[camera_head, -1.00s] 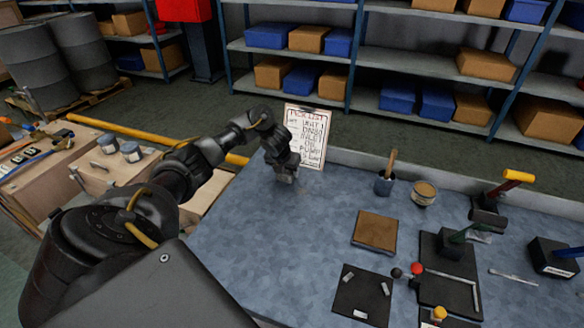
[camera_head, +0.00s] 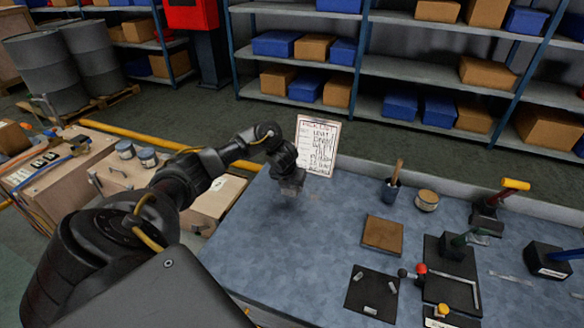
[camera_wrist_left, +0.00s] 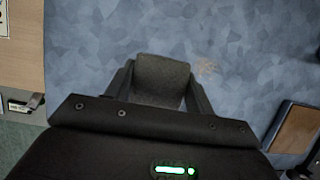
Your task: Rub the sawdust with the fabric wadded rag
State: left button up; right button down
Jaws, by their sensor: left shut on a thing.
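My left gripper (camera_head: 290,190) is low over the blue-grey bench top (camera_head: 260,245), near its back left corner and in front of the clipboard. In the left wrist view its fingers are shut on the rag (camera_wrist_left: 162,80), a dark grey wad between them. A faint tan patch, the sawdust (camera_wrist_left: 208,67), lies on the bench just right of the rag in that view. In the head view the sawdust is too faint to make out clearly. Whether the rag touches the bench I cannot tell. My right gripper is not in view.
A clipboard with a written list (camera_head: 318,147) stands behind the gripper. The bench between is clear.

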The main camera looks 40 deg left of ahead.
pick_arm(q)
jog(key=shift+r+p, duration=0.7)
jog(key=shift+r, duration=0.15)
jog(key=shift+r+p, duration=0.7)
jog(key=shift+r, duration=0.15)
jog(key=shift+r+p, duration=0.95)
jog(key=shift+r, duration=0.05)
